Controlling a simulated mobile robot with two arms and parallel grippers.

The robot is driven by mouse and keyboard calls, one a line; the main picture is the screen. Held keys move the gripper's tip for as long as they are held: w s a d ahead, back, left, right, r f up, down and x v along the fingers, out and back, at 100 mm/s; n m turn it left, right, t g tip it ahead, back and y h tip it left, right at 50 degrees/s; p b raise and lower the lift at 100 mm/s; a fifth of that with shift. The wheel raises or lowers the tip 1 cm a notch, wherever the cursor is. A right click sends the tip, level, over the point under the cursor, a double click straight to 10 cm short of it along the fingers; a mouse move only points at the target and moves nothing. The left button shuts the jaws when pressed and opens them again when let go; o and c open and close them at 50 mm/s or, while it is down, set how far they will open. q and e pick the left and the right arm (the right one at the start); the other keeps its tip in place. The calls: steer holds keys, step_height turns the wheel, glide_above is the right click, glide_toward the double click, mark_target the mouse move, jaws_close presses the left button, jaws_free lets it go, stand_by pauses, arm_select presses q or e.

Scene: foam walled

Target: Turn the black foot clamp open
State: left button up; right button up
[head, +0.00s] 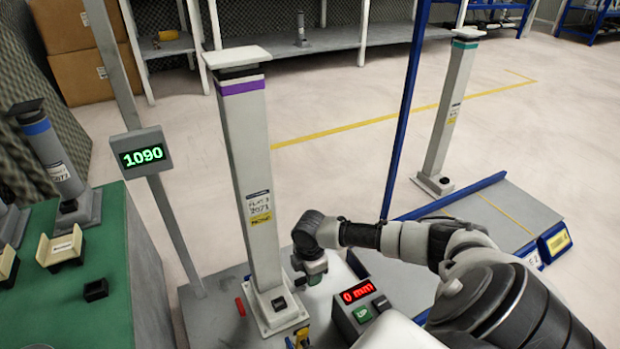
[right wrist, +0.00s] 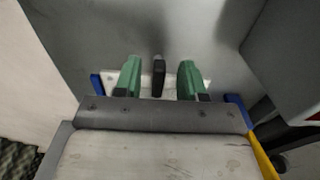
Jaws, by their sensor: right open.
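The black foot clamp (head: 279,303) sits on the pale base plate of the tall post with the purple band (head: 247,170). My right gripper (head: 314,276) is just to the right of that post's foot in the head view. In the right wrist view its two green fingers (right wrist: 160,80) are apart. A narrow black upright piece (right wrist: 158,76), apparently the clamp's handle, shows between them, with a visible gap on each side. A white plate lies behind it. I cannot tell how far the piece is from the fingertips. My left gripper is not in view.
A control box with a red "0 mm" display (head: 358,291) stands right of the post. A sign reading "1090" (head: 142,153) is at left. A green bench (head: 115,270) holds several parts. A second post with a teal band (head: 447,120) stands behind, by a blue rail.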

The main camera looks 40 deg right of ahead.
steer(key=shift+f, duration=0.4)
steer(key=shift+c, duration=0.3)
